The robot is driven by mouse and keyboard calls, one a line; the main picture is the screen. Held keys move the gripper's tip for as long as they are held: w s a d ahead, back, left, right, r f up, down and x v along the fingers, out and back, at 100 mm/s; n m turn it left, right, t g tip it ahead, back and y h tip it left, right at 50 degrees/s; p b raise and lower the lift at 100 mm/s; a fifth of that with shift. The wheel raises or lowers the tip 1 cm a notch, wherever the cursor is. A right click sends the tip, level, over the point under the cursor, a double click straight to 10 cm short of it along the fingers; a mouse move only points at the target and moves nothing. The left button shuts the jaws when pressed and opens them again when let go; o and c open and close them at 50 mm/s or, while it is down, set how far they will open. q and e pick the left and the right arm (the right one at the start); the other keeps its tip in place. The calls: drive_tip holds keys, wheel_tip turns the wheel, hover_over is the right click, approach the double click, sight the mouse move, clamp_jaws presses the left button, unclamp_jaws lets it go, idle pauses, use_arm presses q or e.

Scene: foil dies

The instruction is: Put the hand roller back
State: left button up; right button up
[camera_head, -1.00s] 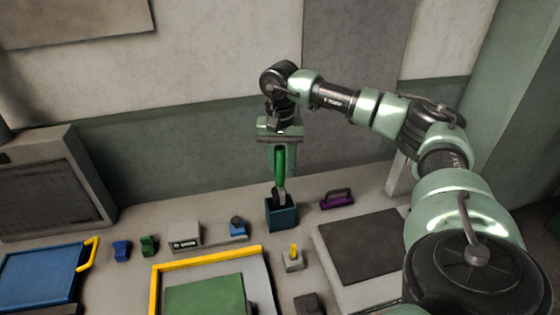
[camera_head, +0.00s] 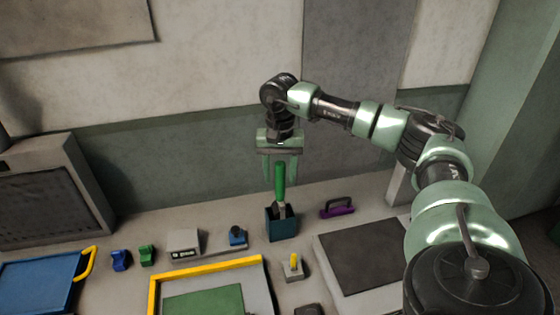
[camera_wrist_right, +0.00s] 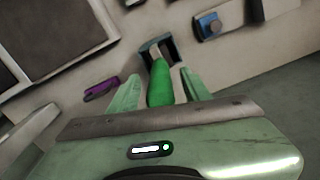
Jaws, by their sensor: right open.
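The hand roller, with its green handle (camera_head: 280,180) pointing up, stands in a dark teal box-shaped holder (camera_head: 283,229). Its lower end is hidden inside the holder. My right gripper (camera_head: 281,178) is open, above and around the upper part of the green handle. In the right wrist view the handle (camera_wrist_right: 160,85) lies between the two green fingers, with gaps on both sides, and the holder (camera_wrist_right: 170,48) is beyond it. My left gripper is not in view.
A purple-handled tool (camera_head: 337,207) lies right of the holder, and a small blue-topped block (camera_head: 237,236) lies left. A yellow-edged frame (camera_head: 205,270) and a dark pad (camera_head: 365,245) are in front. A wall rises behind.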

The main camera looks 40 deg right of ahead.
wheel_tip(320, 180, up, 12)
drive_tip(key=b, duration=0.3)
drive_tip(key=shift+w+r, duration=0.1)
drive_tip(key=shift+r, duration=0.4)
